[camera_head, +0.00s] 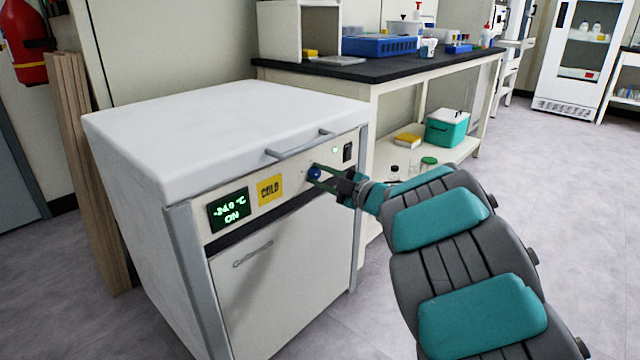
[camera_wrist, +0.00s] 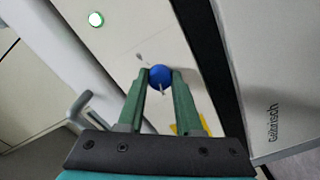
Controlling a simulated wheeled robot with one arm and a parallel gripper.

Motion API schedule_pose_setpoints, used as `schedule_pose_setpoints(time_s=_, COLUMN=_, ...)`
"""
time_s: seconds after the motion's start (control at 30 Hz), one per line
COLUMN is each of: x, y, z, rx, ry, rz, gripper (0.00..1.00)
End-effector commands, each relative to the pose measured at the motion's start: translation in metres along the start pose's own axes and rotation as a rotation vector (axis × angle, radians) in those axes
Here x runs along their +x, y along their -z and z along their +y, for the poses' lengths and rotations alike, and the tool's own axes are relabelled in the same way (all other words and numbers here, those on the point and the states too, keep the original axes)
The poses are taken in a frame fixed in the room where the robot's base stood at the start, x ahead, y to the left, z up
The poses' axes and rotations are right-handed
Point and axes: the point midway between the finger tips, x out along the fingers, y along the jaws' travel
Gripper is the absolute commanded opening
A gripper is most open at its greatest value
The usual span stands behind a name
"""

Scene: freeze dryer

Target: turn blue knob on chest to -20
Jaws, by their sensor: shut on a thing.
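The white chest freezer (camera_head: 230,130) stands at the left with its lid closed. Its display (camera_head: 229,211) reads -24.0 °C and ON. The blue knob (camera_head: 314,173) is on the front panel, to the right of the yellow COLD label (camera_head: 270,190). My gripper (camera_head: 318,176) is at the knob, coming from the right. In the wrist view the two green fingers (camera_wrist: 161,82) are closed on the sides of the blue knob (camera_wrist: 160,73). A pale pointer shows on the knob; the scale around it is too small to read.
A lid handle (camera_head: 298,146) juts out just above the knob. A black switch (camera_head: 348,152) and a lit green light (camera_head: 334,150) are to its right. A dark-topped bench (camera_head: 390,68) stands behind at right. The floor (camera_head: 590,200) at right is clear.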

Motion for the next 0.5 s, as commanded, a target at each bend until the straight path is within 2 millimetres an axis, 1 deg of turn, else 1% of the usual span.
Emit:
schedule_pose_setpoints(time_s=0.2, x=0.0004, y=0.0004, z=-0.0008, rx=-0.055, ry=0.001, rz=0.002, gripper=0.00)
schedule_pose_setpoints(time_s=0.5, x=0.0005, y=0.0009, z=-0.0003, rx=-0.068, ry=0.001, rz=0.002, gripper=0.00)
